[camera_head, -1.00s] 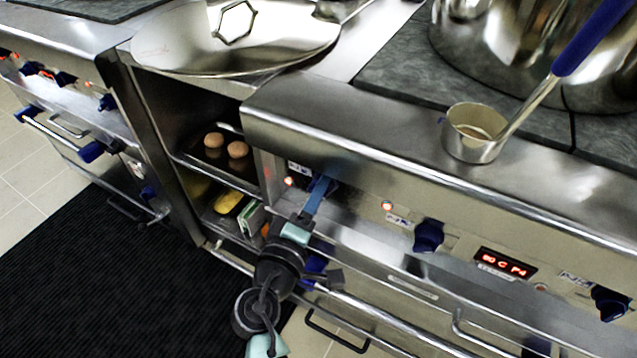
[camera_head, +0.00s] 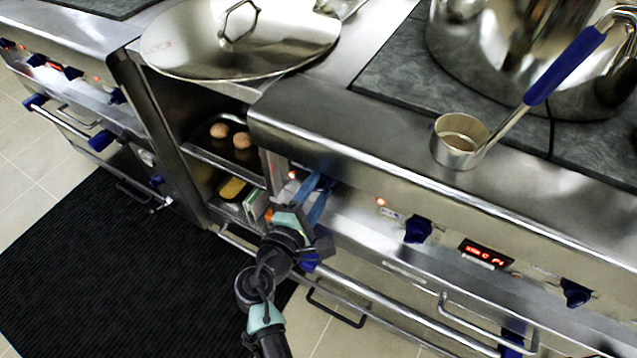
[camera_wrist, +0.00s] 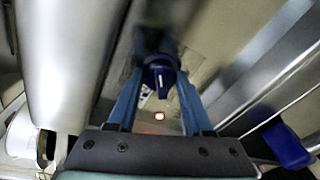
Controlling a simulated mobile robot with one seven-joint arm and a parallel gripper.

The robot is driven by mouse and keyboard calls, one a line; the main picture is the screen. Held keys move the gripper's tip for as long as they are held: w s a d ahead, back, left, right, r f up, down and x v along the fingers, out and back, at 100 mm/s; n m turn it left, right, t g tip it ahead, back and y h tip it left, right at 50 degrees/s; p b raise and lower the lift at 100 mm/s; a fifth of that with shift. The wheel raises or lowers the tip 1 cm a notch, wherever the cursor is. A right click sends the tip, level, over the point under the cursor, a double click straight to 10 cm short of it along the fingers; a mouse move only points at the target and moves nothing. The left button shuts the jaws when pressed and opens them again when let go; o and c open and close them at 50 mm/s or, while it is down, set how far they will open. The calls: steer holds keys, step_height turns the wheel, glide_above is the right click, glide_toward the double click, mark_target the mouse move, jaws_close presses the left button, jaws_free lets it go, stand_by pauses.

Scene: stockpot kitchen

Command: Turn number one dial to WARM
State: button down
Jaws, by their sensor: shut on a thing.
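The dark blue dial (camera_wrist: 160,72) sits on the stove's front panel in the wrist view. My gripper shows in the wrist view (camera_wrist: 160,80) with its two blue fingers shut on either side of this dial. In the head view my gripper (camera_head: 322,182) reaches the left end of the front panel, and its fingers hide the dial there. A small white label lies beside the dial in the wrist view, too blurred to read. I cannot tell which setting the dial points to.
More blue dials (camera_head: 418,230) (camera_head: 576,292) and a red display (camera_head: 486,254) sit to the right on the panel. A handrail runs below. A ladle (camera_head: 459,142), a large pot (camera_head: 540,60) and a big lid (camera_head: 240,40) are above. Open shelves stand left of my gripper.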

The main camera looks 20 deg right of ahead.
stand_by(0.4)
steer(key=shift+c, duration=1.5)
jaws_free()
steer(key=p+v, duration=0.2)
steer(key=v, duration=1.1)
